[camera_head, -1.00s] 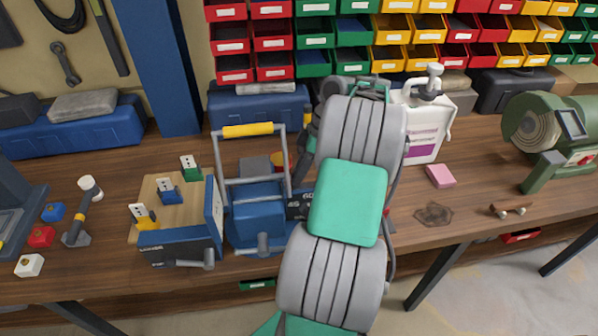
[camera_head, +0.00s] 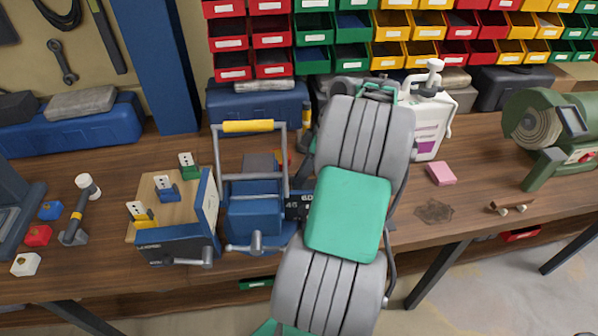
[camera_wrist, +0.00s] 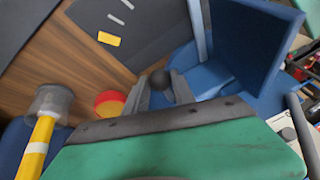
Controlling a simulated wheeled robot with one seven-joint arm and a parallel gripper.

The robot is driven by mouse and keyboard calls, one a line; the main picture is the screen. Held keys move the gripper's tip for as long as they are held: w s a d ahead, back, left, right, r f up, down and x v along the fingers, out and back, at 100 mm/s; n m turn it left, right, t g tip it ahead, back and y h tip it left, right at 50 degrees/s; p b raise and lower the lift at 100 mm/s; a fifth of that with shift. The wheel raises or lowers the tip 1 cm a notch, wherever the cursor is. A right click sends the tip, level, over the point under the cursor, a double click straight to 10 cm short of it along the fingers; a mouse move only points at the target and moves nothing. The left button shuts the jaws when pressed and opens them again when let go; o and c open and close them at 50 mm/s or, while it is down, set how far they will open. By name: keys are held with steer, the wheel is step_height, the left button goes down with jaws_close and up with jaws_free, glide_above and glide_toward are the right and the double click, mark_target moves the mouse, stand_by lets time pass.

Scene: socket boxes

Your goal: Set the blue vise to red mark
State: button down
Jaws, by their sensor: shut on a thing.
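The blue vise (camera_head: 255,215) stands on the wooden bench left of my arm, with a grey frame and yellow-topped bar over it. In the wrist view a dark plate (camera_wrist: 85,28) carries white marks and one yellow mark. My gripper (camera_wrist: 160,88) is shut on a dark round knob (camera_wrist: 160,77), beside the vise's blue body (camera_wrist: 235,45).
A blue-sided wooden holder (camera_head: 178,222) stands close left of the vise. A red and yellow round thing (camera_wrist: 109,102) and a yellow-handled tool (camera_wrist: 38,145) lie near my gripper. The bench is clearer at right.

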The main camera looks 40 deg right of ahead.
steer(key=s+m, duration=0.1)
steer(key=s+m+b, duration=0.1)
steer(key=shift+s+a+f+t, duration=0.1)
steer(key=shift+s+a+t, duration=0.05)
steer(key=shift+s+t, duration=0.2)
steer(key=shift+s+a+m+t+h+b, duration=0.2)
steer(key=shift+s+a+m+h+b, duration=0.1)
steer(key=shift+s+m, duration=0.45)
steer(key=shift+s+a+m+t+h+b, duration=0.15)
steer(key=shift+s+a+m+h+b, duration=0.15)
steer(key=shift+s+m, duration=0.4)
steer(key=shift+s, duration=0.1)
steer(key=c, duration=1.1)
jaws_free()
steer(key=shift+o, duration=0.2)
steer(key=p+v, duration=0.2)
steer(key=v, duration=0.6)
